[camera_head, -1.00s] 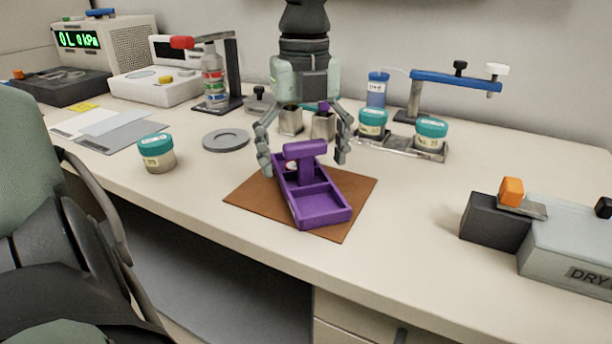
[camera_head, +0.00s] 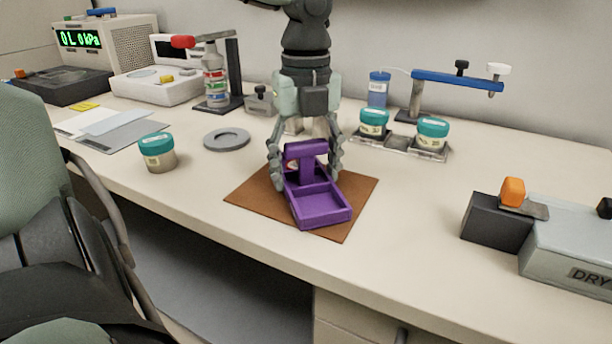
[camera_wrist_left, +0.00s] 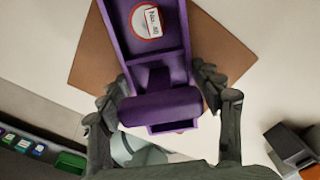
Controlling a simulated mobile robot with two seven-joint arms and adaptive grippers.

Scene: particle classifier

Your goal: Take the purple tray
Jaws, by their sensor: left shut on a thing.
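The purple tray (camera_head: 322,212) has divided compartments and a raised purple handle. It rests on a brown mat (camera_head: 252,196) on the bench. My left gripper (camera_head: 306,172) comes down from above and is shut on the tray, one finger on each side near the handle. The left wrist view shows the tray (camera_wrist_left: 165,62) between the fingers of my left gripper (camera_wrist_left: 158,92), with a round white, red-rimmed label in one compartment. My right gripper is not in view.
A teal-lidded jar (camera_head: 157,154) and a grey disc (camera_head: 227,139) stand left of the mat. Two teal-lidded jars stand on a metal rack (camera_head: 402,146) behind right. A grey box marked DRY (camera_head: 570,245) is at right. The bench between mat and box is clear.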

